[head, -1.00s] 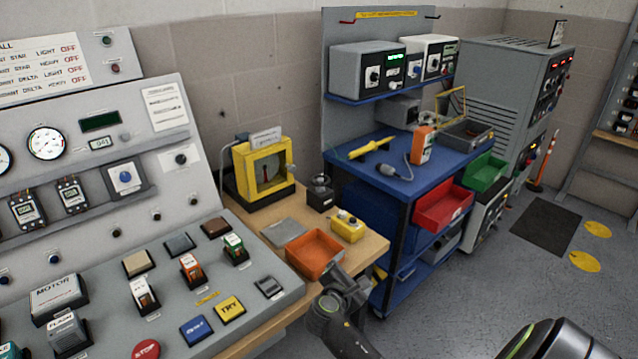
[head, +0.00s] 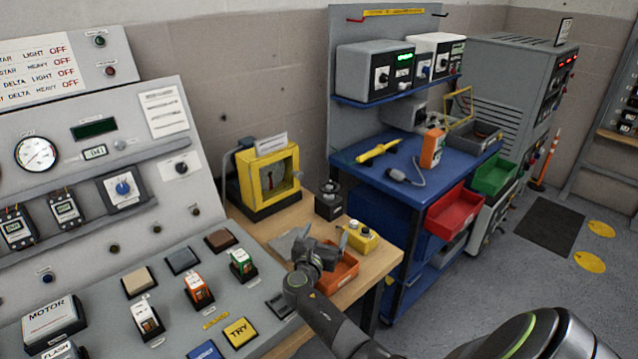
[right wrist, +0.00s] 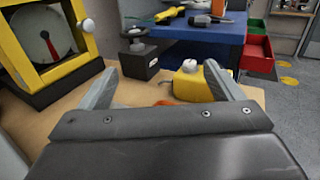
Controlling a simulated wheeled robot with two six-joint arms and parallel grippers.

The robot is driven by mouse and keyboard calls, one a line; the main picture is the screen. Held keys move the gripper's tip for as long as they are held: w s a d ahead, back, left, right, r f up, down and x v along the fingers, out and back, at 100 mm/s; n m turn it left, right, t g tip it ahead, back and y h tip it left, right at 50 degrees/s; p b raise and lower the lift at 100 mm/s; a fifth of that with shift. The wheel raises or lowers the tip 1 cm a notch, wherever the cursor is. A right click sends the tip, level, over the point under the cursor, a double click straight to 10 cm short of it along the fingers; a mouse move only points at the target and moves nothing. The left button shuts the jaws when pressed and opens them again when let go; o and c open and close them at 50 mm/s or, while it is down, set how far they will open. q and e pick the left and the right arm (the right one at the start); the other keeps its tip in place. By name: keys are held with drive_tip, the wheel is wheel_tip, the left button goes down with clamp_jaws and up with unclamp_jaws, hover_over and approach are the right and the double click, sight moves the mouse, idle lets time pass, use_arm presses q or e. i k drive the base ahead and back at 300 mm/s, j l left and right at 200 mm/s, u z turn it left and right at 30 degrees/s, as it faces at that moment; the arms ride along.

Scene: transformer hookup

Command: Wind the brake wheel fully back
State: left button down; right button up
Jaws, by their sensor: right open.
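My right gripper (head: 321,240) is over the wooden table, nearer to me than the wheel. Its two fingers are spread and empty in the right wrist view (right wrist: 168,92), apart from the wheel. My left gripper is out of view.
A yellow-framed gauge box (head: 268,176) stands left of the wheel. A yellow button box (head: 360,238) and an orange tray (head: 342,272) sit close to my right gripper. The control panel (head: 140,240) is at left and a blue tool bench (head: 408,178) at right.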

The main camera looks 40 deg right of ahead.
sight(328, 189)
drive_tip(key=i+l, duration=0.45)
drive_tip(key=l, duration=0.3)
drive_tip(key=i+l, duration=0.1)
drive_tip(key=l, duration=0.3)
